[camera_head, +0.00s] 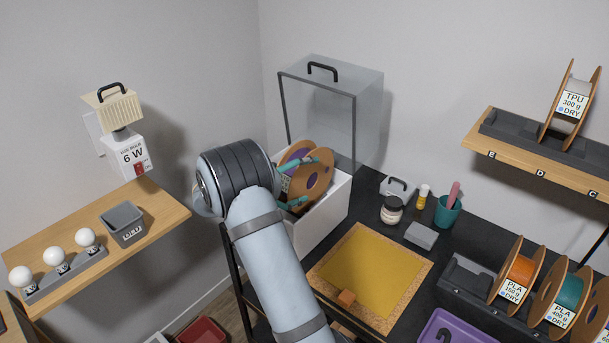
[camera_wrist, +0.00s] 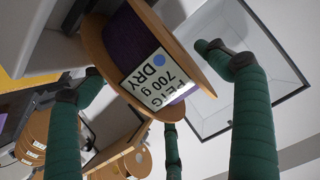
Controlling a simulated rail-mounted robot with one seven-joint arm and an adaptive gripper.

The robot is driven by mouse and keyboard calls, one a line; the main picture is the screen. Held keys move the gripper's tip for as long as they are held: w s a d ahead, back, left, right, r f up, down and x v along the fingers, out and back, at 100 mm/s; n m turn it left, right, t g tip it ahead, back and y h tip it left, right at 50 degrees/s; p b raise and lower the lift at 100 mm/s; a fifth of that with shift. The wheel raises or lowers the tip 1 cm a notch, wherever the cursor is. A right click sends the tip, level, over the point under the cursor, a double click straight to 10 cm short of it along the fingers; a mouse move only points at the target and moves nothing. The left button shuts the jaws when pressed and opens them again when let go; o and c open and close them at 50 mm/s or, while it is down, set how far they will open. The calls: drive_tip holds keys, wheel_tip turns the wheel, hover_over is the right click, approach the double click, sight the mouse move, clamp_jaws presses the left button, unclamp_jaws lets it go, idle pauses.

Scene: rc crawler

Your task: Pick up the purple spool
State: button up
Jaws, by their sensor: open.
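The purple spool (camera_head: 319,181) has brown flanges and stands upright in the white open-topped box (camera_head: 315,222) in the head view. In the wrist view the spool (camera_wrist: 135,35) is close, with purple filament and a label reading PETG 700 g DRY. My gripper (camera_head: 305,182) is at the box with its teal fingers spread near the spool. In the wrist view the gripper (camera_wrist: 155,65) shows fingers to the left and right of the spool and one below it. No firm contact can be made out. The spool's lower part is hidden by the box and my arm.
A clear cover with a black handle (camera_head: 322,71) stands behind the box. A cork-edged yellow mat (camera_head: 372,275), jars and a teal cup (camera_head: 447,211) lie to the right. More spools stand on the right rack (camera_head: 470,285) and the wall shelf (camera_head: 550,160).

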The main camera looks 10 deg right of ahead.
drive_tip(key=shift+w+d+p, duration=0.3)
drive_tip(key=shift+d+p, duration=0.1)
drive_tip(key=p+x, duration=0.1)
drive_tip(key=x, duration=0.3)
drive_tip(key=shift+w+f+p, duration=0.1)
drive_tip(key=shift+f+p, duration=0.1)
drive_tip(key=shift+p, duration=0.15)
drive_tip(key=shift+a, duration=0.2)
drive_tip(key=shift+c, duration=0.4)
drive_tip(key=shift+d, duration=0.1)
drive_tip(key=c, duration=1.9)
